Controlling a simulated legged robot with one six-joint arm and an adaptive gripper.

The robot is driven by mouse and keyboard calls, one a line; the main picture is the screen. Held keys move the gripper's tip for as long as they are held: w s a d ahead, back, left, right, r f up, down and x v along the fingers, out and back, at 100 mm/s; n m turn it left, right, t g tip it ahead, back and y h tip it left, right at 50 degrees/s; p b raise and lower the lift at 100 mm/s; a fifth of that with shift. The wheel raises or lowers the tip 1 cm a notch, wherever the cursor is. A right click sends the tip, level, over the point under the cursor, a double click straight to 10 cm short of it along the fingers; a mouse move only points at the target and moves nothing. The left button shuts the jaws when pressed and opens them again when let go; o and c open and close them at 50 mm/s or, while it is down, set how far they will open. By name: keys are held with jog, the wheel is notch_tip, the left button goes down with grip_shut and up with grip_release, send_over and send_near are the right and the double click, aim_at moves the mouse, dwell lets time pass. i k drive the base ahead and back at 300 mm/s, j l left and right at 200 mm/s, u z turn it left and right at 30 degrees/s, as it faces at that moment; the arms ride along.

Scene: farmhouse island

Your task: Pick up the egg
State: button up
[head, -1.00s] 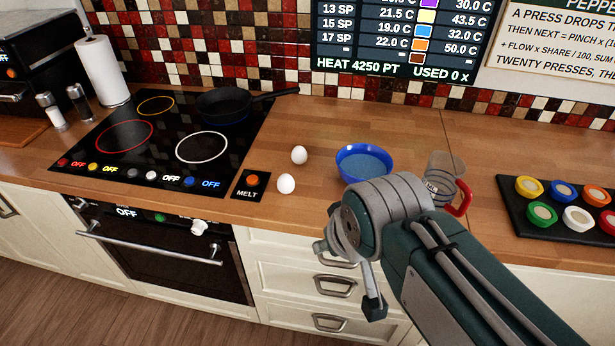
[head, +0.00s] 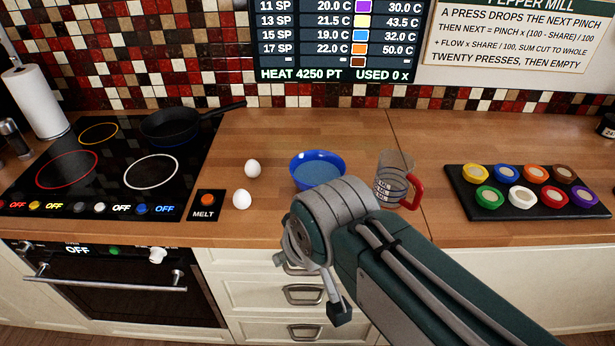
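Two white eggs lie on the wooden counter right of the stove: a farther egg (head: 252,169) and a nearer egg (head: 242,199). They are apart from each other, and the nearer one is close to the MELT button plate. My gripper (head: 318,290) shows only in part below and behind my folded arm, in front of the drawers. It is right of the eggs and nearer to me, away from both. My arm hides most of it, so its opening and anything between its fingers cannot be made out.
A blue bowl (head: 317,171) with blue contents stands right of the eggs, then a clear measuring jug (head: 395,181) with a red handle. A black tray (head: 470,209) holds several coloured pots. A MELT button plate (head: 206,205) and black stove (head: 110,165) with a pan (head: 170,126) are left.

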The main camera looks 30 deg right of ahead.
aim_at(242, 200)
jog(key=i+j+z, duration=0.25)
jog(key=j+z, duration=0.25)
jog(key=i+j+z, duration=0.25)
jog(key=j+z, duration=0.25)
jog(key=j, duration=0.15)
